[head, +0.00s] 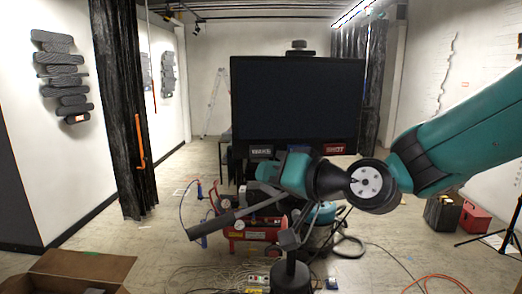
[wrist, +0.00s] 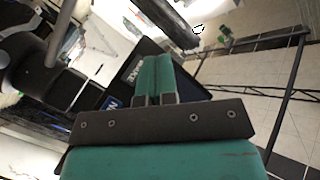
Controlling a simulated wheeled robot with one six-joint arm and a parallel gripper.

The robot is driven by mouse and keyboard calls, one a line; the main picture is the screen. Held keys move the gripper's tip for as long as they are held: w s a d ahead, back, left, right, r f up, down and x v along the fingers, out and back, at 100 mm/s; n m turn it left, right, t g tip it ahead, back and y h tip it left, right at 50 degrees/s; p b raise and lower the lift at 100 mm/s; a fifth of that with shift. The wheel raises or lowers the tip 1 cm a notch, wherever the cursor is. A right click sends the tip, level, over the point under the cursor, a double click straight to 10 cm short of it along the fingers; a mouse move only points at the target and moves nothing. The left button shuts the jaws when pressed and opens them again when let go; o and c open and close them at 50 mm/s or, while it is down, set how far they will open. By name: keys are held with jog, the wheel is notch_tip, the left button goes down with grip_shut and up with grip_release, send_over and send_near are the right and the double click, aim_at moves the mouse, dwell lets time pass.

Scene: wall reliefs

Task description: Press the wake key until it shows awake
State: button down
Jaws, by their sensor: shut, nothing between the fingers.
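A large black screen (head: 297,100) stands ahead of me in the head view, and its face is dark. Below its left part is a dark key with a pale label that seems to read WAKE (head: 261,152). A red key (head: 334,149) sits below its right part. My gripper (head: 266,172) is in front of and just below the wake key; the gap is hard to judge. In the wrist view my gripper's teal fingers (wrist: 158,62) are together and empty. Beside and behind them is a dark panel with pale lettering (wrist: 138,101), partly hidden by the fingers.
A red compressor (head: 250,230) with hoses and loose cables lies on the floor below the screen. A cardboard box (head: 70,272) is at the lower left. A red case (head: 474,219) and a tripod stand at the right. Dark curtains hang on both sides.

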aim_at(251, 156)
jog(key=w+p, duration=0.1)
jog(key=w, duration=0.6)
jog(key=shift+a, duration=0.35)
jog(key=shift+w, duration=0.1)
dwell(1.6)
jog(key=shift+w, duration=0.25)
jog(key=shift+w+a, duration=0.1)
jog(key=shift+w, duration=0.35)
dwell(0.6)
jog(key=shift+s, duration=0.1)
jog(key=shift+s+b, duration=0.7)
jog(key=shift+s, duration=0.1)
